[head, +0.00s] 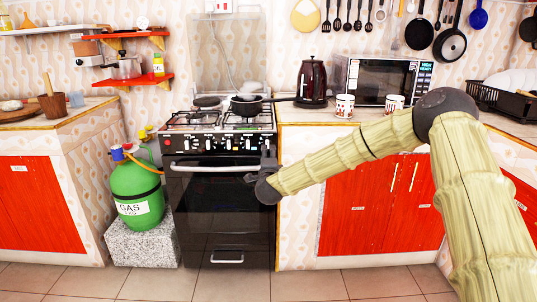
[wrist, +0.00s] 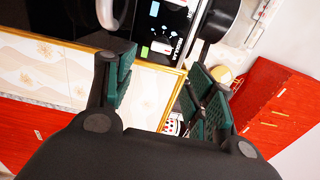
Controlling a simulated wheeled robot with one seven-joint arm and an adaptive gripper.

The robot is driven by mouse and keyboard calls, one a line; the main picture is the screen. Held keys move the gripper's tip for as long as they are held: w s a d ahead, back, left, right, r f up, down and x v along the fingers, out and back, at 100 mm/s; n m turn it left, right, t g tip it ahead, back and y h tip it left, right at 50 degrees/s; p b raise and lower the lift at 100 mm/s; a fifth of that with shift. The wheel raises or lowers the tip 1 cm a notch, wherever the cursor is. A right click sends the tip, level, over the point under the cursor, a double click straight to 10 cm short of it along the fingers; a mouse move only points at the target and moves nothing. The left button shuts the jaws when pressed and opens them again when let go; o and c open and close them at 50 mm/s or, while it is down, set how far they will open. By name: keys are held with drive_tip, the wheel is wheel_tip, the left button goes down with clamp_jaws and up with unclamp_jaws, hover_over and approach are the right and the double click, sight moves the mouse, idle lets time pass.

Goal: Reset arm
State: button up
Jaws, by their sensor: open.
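My gripper (head: 259,168) is at the end of my bamboo-patterned arm, in front of the upper right part of the black stove (head: 222,205) in the head view. In the wrist view my gripper (wrist: 162,85) has its two green-padded fingers spread wide apart. Nothing shows held between them. I cannot tell from the head view whether the gripper touches the stove.
A dark pan (head: 247,106) sits on the stove top. A kettle (head: 312,82), two mugs (head: 345,106) and a microwave (head: 377,80) stand on the right counter. Pans (head: 450,46) hang above. A green gas cylinder (head: 136,187) stands left of the stove. The floor in front is clear.

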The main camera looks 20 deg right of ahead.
drive_tip(key=shift+s+a, duration=0.2)
drive_tip(key=shift+s, duration=0.5)
drive_tip(key=s+a+f+n+g+y, duration=0.25)
drive_tip(key=s+a+f, duration=0.2)
drive_tip(key=f, duration=0.45)
drive_tip(key=s+a+f+n+g+y, duration=0.1)
drive_tip(key=s+a+f+n, duration=0.25)
drive_tip(key=s+f, duration=0.4)
drive_tip(key=s+a+f+n+g+y, duration=0.2)
drive_tip(key=s+a+f+n, duration=0.15)
drive_tip(key=f, duration=0.75)
drive_tip(key=s+f+n+g, duration=0.3)
drive_tip(key=s+f, duration=0.5)
drive_tip(key=s, duration=0.4)
drive_tip(key=s+f+n+g, duration=0.3)
drive_tip(key=s+f, duration=0.5)
drive_tip(key=s, duration=0.4)
drive_tip(key=s+d+f+n+g, duration=0.2)
drive_tip(key=s+d+n+g, duration=0.1)
drive_tip(key=s, duration=1.1)
drive_tip(key=s+d+f+n+g, duration=0.1)
drive_tip(key=s+d+n+g, duration=0.2)
drive_tip(key=s, duration=1)
wheel_tip(320, 180, up, 24)
drive_tip(key=p, duration=2.4)
drive_tip(key=shift+w+p, duration=0.15)
drive_tip(key=shift+p, duration=0.15)
